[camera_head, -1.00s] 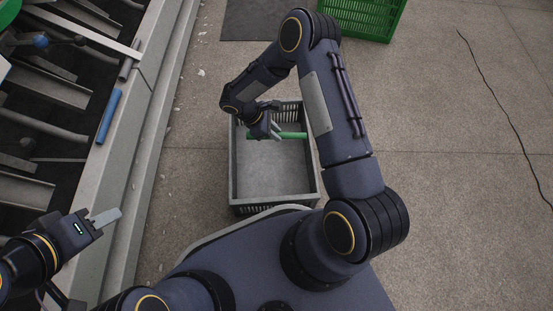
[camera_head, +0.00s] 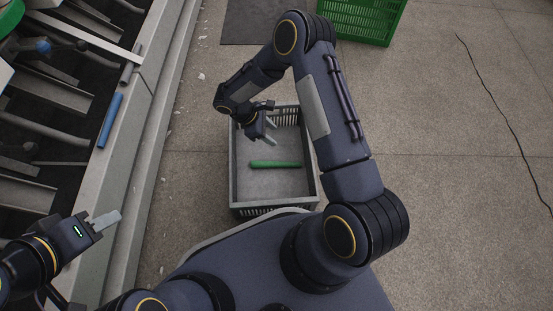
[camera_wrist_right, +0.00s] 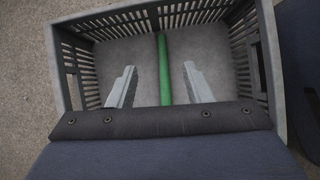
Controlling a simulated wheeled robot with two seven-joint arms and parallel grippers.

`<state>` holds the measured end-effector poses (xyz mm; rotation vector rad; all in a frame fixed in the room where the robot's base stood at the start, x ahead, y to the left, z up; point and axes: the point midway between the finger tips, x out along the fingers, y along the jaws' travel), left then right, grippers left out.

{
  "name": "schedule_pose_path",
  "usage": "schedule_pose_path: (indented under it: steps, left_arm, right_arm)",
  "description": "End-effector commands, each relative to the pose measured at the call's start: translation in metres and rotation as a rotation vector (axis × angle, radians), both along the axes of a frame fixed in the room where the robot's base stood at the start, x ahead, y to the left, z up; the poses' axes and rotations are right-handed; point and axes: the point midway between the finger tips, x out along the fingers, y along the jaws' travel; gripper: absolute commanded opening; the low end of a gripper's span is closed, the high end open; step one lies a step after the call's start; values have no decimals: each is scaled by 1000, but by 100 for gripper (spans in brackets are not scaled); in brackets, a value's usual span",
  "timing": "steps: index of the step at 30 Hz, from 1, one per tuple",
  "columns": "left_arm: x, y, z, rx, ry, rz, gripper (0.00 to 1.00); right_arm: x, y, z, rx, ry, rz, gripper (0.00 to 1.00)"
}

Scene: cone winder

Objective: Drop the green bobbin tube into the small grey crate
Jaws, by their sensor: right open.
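The green bobbin tube (camera_head: 275,164) lies inside the small grey crate (camera_head: 233,180), on or close above its floor. In the right wrist view the tube (camera_wrist_right: 164,70) runs lengthwise between the two fingers and touches neither. The crate's slatted walls (camera_wrist_right: 72,60) surround it there. My right gripper (camera_head: 271,138) is open and empty, over the back part of the crate; its fingers also show in the right wrist view (camera_wrist_right: 160,88). My left gripper (camera_head: 106,220) is at the lower left, away from the crate; its finger gap is not clear.
A machine with a pale ledge (camera_head: 150,100) runs along the left, with a blue tube (camera_head: 110,120) on it. A green crate (camera_head: 357,20) stands at the back. A thin dark cable (camera_head: 505,115) lies on the floor at right. The floor right of my arm is largely clear.

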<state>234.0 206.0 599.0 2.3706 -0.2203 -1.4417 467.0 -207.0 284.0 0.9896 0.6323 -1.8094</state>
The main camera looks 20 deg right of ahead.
Motion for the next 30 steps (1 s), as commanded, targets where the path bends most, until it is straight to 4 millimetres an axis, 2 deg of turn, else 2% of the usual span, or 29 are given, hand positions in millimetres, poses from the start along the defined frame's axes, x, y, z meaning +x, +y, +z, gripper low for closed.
schedule_pose_path:
  steps: [1, 3, 9, 26, 30]
  left_arm:
    - [0, 0, 8, 0, 0, 0, 36]
    - [0, 0, 13, 0, 0, 0, 36]
    - [0, 0, 21, 0, 0, 0, 36]
    - [0, 0, 21, 0, 0, 0, 36]
    - [0, 0, 21, 0, 0, 0, 36]
  right_arm:
    - [3, 5, 13, 0, -3, 3, 46]
    - [5, 11, 23, -1, -2, 0, 46]
    - [11, 23, 41, -1, 0, 1, 46]
    - [12, 25, 44, 0, 0, -1, 46]
    - [12, 20, 61, 16, -23, -35, 46]
